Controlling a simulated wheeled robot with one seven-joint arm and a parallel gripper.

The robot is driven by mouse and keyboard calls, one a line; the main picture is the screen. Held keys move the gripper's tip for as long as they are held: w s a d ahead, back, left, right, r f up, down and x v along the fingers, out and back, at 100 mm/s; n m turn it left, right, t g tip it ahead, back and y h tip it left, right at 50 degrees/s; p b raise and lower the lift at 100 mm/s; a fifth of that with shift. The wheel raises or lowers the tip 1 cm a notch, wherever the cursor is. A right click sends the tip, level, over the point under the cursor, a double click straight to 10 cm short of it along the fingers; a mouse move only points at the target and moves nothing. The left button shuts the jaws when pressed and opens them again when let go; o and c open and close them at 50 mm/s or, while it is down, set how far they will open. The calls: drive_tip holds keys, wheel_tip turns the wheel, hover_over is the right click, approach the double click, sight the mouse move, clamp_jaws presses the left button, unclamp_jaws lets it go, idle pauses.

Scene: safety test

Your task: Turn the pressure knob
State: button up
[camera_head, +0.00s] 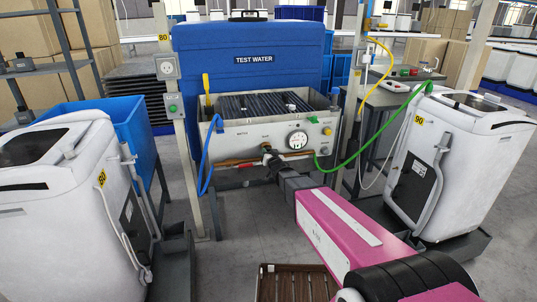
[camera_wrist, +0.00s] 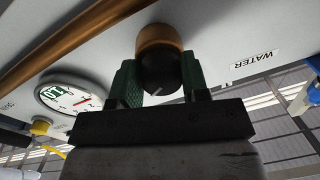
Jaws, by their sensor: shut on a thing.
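The pressure knob (camera_wrist: 160,72) is a dark round knob with a pale mark on its face and a brass-coloured collar behind it, seen in the wrist view. My gripper (camera_wrist: 158,78) has its green fingers on both sides of the knob and is shut on it. In the head view my gripper (camera_head: 271,160) reaches the front panel (camera_head: 240,142) of the test-water bench, left of the round gauge (camera_head: 297,140). The knob is mostly hidden there. The gauge also shows in the wrist view (camera_wrist: 68,96), with a red needle.
A copper pipe (camera_wrist: 90,40) runs along the panel close to the knob. A blue hose (camera_head: 205,160) hangs at the left and a green hose (camera_head: 365,150) at the right. White appliances stand left (camera_head: 50,190) and right (camera_head: 455,165). A wooden slatted crate (camera_head: 290,267) lies below my arm.

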drive_tip(key=m, duration=0.6)
drive_tip(key=shift+a, duration=0.1)
drive_tip(key=m, duration=0.6)
drive_tip(key=shift+t, duration=0.4)
drive_tip(key=shift+m, duration=0.3)
drive_tip(key=o, duration=0.9)
drive_tip(key=shift+s, duration=0.1)
drive_tip(key=v, duration=1)
drive_tip(key=shift+s, duration=0.4)
